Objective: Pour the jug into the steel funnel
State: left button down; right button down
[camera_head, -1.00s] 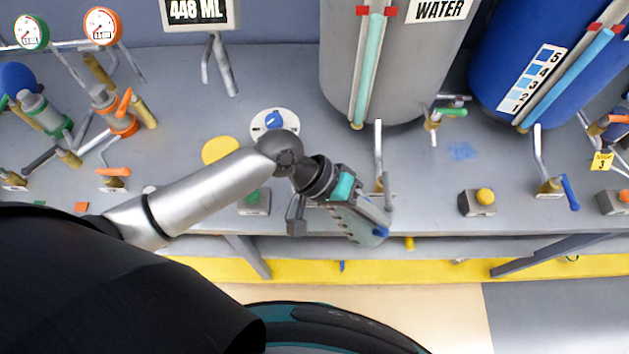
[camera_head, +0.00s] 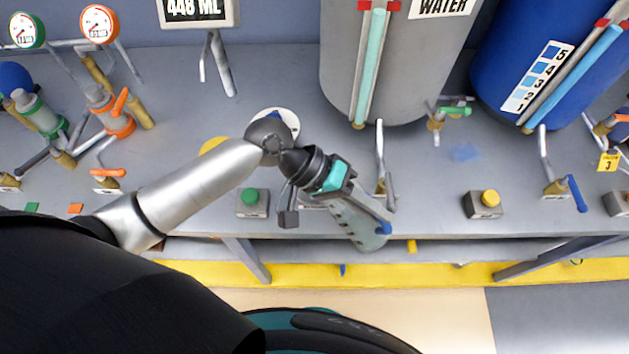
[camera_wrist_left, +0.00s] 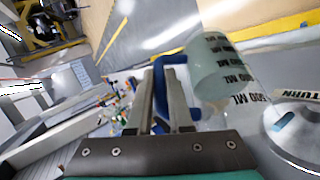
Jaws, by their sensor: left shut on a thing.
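The jug (camera_head: 357,222) is a translucent pale-green vessel with a blue handle. In the head view it hangs by the bench's front edge, below the grey water tank. My left gripper (camera_head: 378,210) is shut on the handle; in the left wrist view the handle (camera_wrist_left: 163,95) lies between the fingers (camera_wrist_left: 158,85). There the jug (camera_wrist_left: 215,65) is beside the fingers, with printed ML marks. The liquid level is not clear. A round grey metal thing (camera_wrist_left: 300,130) at the right of that view may be the steel funnel; I cannot tell for sure. My right gripper is not in view.
The grey water tank (camera_head: 415,60) and blue tank (camera_head: 515,50) stand behind. A green button box (camera_head: 251,202) and yellow button box (camera_head: 484,203) flank the jug. A display (camera_head: 198,12) reads 448 ML. Valves and gauges crowd the left. Open floor (camera_head: 440,310) lies in front.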

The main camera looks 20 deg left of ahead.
pick_arm(q)
jog(key=shift+w+a+r+h+b, duration=0.2)
jog(key=shift+r+h+b, duration=0.15)
jog(key=shift+b, duration=0.25)
jog(key=shift+w+a+r+h+b, duration=0.1)
jog(key=shift+a+r+h+b, duration=0.2)
jog(key=shift+b, duration=0.25)
jog(key=shift+w+a+r+n+g+h+b, duration=0.2)
jog(key=shift+a+r+h+b, duration=0.15)
jog(key=shift+b, duration=0.4)
jog(key=shift+w+a+r+n+g+h+b, duration=0.1)
jog(key=shift+a+r+n+g+h+b, duration=0.25)
jog(key=shift+b, duration=0.4)
dwell(0.6)
jog(key=shift+w+a+r+h+b, duration=0.35)
jog(key=shift+w+a+h, duration=0.1)
jog(key=shift+a, duration=0.2)
jog(key=shift+w+a+r+h+b, duration=0.3)
jog(key=shift+a+h+b, duration=0.1)
jog(key=shift+a, duration=0.2)
dwell(0.3)
jog(key=shift+w+a+r+n+g+h+b, duration=0.2)
jog(key=shift+w+a+r+h+b, duration=0.1)
jog(key=shift+a+h+b, duration=0.2)
jog(key=shift+w+a+r+n+g+h+b, duration=0.15)
jog(key=shift+w+a+r+h+b, duration=0.2)
jog(key=shift+a, duration=0.2)
dwell(0.6)
